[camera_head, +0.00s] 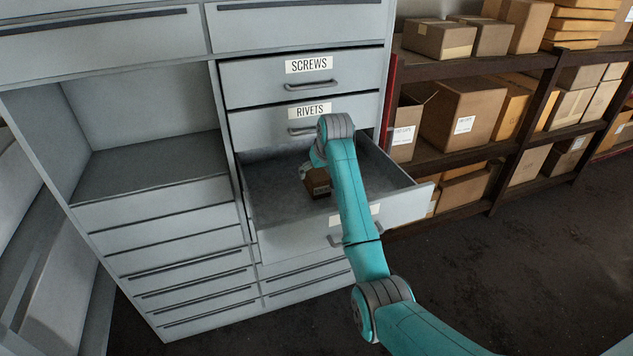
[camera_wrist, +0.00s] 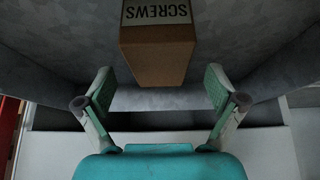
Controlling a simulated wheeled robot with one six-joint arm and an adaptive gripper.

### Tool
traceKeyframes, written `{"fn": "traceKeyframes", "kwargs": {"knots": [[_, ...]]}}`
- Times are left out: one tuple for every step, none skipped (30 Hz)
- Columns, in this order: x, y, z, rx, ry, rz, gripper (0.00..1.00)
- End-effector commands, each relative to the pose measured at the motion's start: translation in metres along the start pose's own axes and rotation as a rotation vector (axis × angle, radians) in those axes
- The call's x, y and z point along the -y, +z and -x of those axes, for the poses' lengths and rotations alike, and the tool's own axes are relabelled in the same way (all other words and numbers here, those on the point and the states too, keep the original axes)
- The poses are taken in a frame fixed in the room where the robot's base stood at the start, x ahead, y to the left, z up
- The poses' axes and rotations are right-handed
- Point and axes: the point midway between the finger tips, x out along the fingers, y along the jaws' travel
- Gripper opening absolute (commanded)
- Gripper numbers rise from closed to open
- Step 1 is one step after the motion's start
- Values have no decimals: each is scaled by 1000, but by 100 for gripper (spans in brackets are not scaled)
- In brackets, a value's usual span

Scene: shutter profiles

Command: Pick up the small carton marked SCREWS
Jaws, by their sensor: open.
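The small brown carton (camera_head: 317,183) stands in the open grey drawer (camera_head: 270,197), partly hidden by my arm in the head view. In the wrist view the carton (camera_wrist: 158,55) shows its white label reading SCREWS at the top of the picture. My gripper (camera_wrist: 160,88) is open, with one finger on each side of the carton's near end. Gaps show between the fingers and the carton. In the head view my gripper is mostly hidden behind my arm.
Above the open drawer are closed drawers labelled SCREWS (camera_head: 309,77) and RIVETS (camera_head: 268,126). An empty cabinet bay (camera_head: 150,165) is at left. A shelf (camera_head: 470,155) with several cardboard boxes stands at right. The drawer's walls surround the carton.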

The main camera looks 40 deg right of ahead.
Motion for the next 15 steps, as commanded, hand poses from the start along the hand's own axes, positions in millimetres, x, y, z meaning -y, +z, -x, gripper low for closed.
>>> {"fn": "traceKeyframes", "kwargs": {"knots": [[-1,-1,-8,2,0,0,94],[-1,-1,-12,2,0,0,94],[-1,-1,-17,1,0,0,94],[-1,-1,-21,1,0,0,94],[-1,-1,-23,1,0,0,94],[-1,-1,-27,1,0,0,94],[-1,-1,-29,0,0,0,94],[-1,-1,-30,0,0,0,94],[-1,-1,-31,0,0,0,94],[-1,-1,-31,-1,0,0,94],[-1,-1,-31,-1,0,0,94],[-1,-1,-31,-1,0,0,94],[-1,-1,-31,-1,0,0,94],[-1,-1,-31,-1,0,0,94],[-1,-1,-31,-1,0,0,94]]}}
